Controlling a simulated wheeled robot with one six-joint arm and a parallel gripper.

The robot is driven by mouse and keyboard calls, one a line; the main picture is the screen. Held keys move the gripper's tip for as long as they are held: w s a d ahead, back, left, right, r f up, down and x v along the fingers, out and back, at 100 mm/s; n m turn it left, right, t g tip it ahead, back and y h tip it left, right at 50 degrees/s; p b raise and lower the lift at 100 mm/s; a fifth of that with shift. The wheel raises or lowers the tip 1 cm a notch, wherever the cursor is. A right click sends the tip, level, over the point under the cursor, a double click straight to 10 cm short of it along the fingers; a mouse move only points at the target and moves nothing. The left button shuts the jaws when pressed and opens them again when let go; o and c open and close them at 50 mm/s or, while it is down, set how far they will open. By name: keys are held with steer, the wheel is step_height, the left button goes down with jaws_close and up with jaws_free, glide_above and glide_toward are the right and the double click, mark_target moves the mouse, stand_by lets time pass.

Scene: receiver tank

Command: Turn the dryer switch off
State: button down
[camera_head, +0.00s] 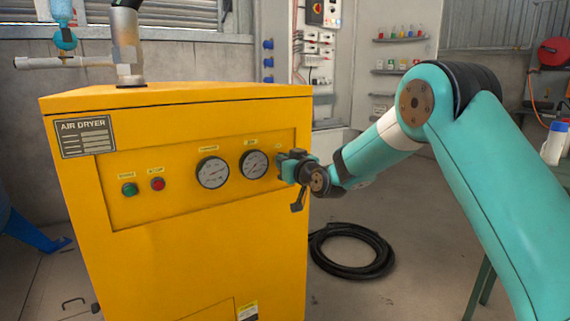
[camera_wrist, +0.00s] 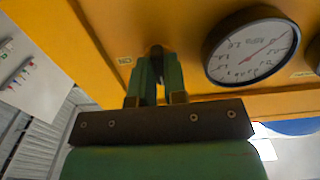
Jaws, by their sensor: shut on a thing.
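The yellow air dryer (camera_head: 200,250) stands at left centre with a recessed front panel. My gripper (camera_head: 284,166) is at the right end of that panel, just right of the second gauge. In the wrist view my gripper (camera_wrist: 158,60) is shut on the dryer switch (camera_wrist: 156,49), a small dark knob between the fingertips. A small label (camera_wrist: 125,60) is beside it. The switch's setting cannot be read, as the fingers cover most of it. In the head view my gripper hides the switch.
Two round gauges (camera_head: 212,172) are on the panel, one close beside my gripper (camera_wrist: 252,50). A green button (camera_head: 129,189) and a red button (camera_head: 158,184) are at the panel's left. A coiled black hose (camera_head: 352,262) lies on the floor right of the dryer.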

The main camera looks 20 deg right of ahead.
steer(key=shift+f, duration=0.15)
steer(key=c, duration=1.2)
jaws_free()
steer(key=shift+o, duration=0.2)
steer(key=b+v, duration=0.3)
steer(key=v, duration=1.4)
steer(key=shift+s, duration=0.2)
